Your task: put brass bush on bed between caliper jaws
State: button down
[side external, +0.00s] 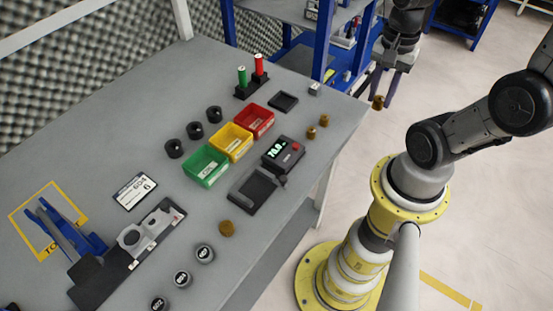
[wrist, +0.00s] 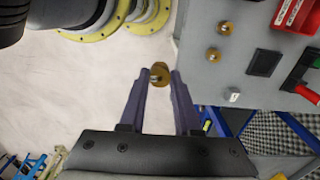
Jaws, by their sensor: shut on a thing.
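My gripper (side external: 383,94) is shut on a brass bush (side external: 377,102), held at the fingertips beyond the table's right edge, above the floor. In the wrist view the bush (wrist: 159,74) sits between the two finger ends. A dark, flat device (side external: 257,190) with raised end pieces lies near the front edge, next to a readout box (side external: 283,152) showing about 70.0. A long dark base with grey jaw-like parts (side external: 150,235) lies at the lower left. I cannot tell for certain which is the caliper. My gripper is apart from both.
Loose brass bushes stand at the right (side external: 311,133) and near the front (side external: 227,228). Green (side external: 205,166), yellow and red bins, black rings (side external: 195,130), several grey weights (side external: 204,254) and a blue stand (side external: 65,230) occupy the table. A blue shelf frame (side external: 322,40) rises behind.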

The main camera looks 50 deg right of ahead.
jog(key=shift+w+r+n, duration=0.1)
jog(key=shift+n, duration=0.3)
jog(key=w+a+n, duration=0.2)
jog(key=a+n, duration=1.4)
jog(key=a, duration=0.4)
send_over(258, 189)
jog(key=s, duration=0.1)
jog(key=f, duration=0.7)
jog(key=shift+d+f, duration=0.25)
jog(key=shift+w+a+f, duration=0.2)
jog(key=shift+w+f, duration=0.1)
jog(key=shift+f, duration=0.15)
jog(key=shift+w+a+f, duration=0.1)
jog(key=shift+f, duration=0.8)
jog(key=shift+w+a+f, duration=0.1)
jog(key=shift+f, duration=0.8)
jog(key=shift+f, duration=0.1)
